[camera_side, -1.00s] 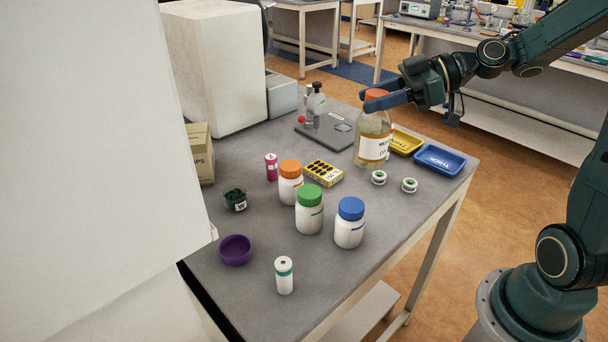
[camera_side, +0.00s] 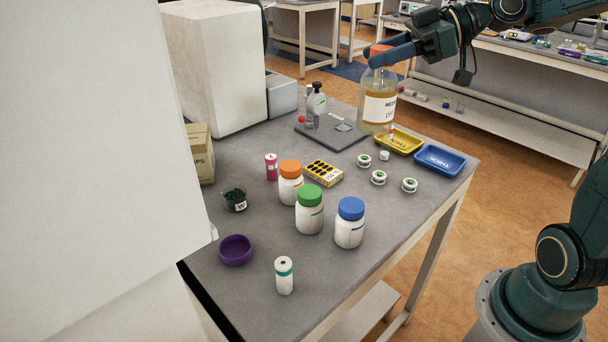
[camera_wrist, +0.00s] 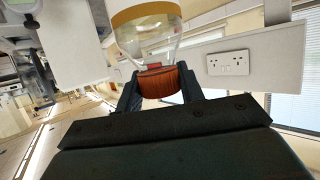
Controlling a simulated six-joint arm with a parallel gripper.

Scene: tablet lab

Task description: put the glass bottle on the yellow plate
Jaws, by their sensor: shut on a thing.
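The glass bottle (camera_side: 378,96) has an orange cap, a white label and amber liquid. My gripper (camera_side: 378,56) is shut on the bottle's cap and holds it upright, raised above the table. In the wrist view the bottle (camera_wrist: 146,28) and its orange cap (camera_wrist: 160,84) show between my fingers.
A blue tray (camera_side: 441,160) lies right of the yellow one. Several small green-centred reels, one of them (camera_side: 379,178), lie in front. White jars with orange, green (camera_side: 309,212) and blue caps stand nearer.

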